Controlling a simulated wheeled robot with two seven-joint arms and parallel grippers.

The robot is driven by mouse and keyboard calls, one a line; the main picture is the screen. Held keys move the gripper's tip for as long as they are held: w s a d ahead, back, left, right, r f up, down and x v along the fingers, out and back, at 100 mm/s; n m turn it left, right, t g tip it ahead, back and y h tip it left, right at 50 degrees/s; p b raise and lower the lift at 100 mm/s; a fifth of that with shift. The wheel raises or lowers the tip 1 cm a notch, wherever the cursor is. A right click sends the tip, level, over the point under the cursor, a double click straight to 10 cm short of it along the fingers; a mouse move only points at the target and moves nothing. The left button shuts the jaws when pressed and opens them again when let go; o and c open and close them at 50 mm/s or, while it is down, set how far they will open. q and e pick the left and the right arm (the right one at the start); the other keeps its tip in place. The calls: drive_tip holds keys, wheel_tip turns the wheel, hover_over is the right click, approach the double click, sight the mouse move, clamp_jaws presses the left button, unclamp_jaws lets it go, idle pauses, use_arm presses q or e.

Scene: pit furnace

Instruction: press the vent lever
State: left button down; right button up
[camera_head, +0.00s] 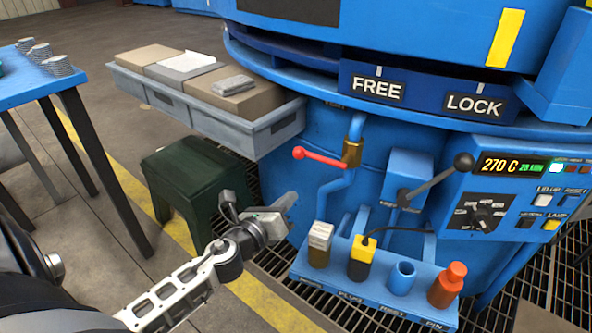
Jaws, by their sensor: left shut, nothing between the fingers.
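Two levers show on the blue furnace, and I cannot read a vent label on either. One is a red-handled lever (320,157) on a brass valve on a blue pipe, its handle pointing left. The other is a grey lever with a black ball knob (463,161), slanting up to the right from a blue box. My left gripper (290,201) is shut and empty, below and left of the red handle and apart from it. My right gripper is out of view.
A blue shelf (338,284) with several upright pieces stands right of my left gripper. A dark green stool (185,170) is behind it, below a grey tray (205,113) with boxes. A control panel (480,228) is at right, and a blue table (30,88) at left.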

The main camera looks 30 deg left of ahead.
use_arm(q)
drive_tip(key=w+a+r+p, duration=0.1)
drive_tip(key=w+a+r, duration=0.1)
drive_tip(key=w, duration=0.4)
drive_tip(key=shift+w+r, duration=0.4)
drive_tip(key=shift+r, duration=0.05)
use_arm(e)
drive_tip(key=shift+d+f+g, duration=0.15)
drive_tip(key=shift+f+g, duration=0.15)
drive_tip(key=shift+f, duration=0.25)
use_arm(q)
drive_tip(key=shift+r, duration=0.1)
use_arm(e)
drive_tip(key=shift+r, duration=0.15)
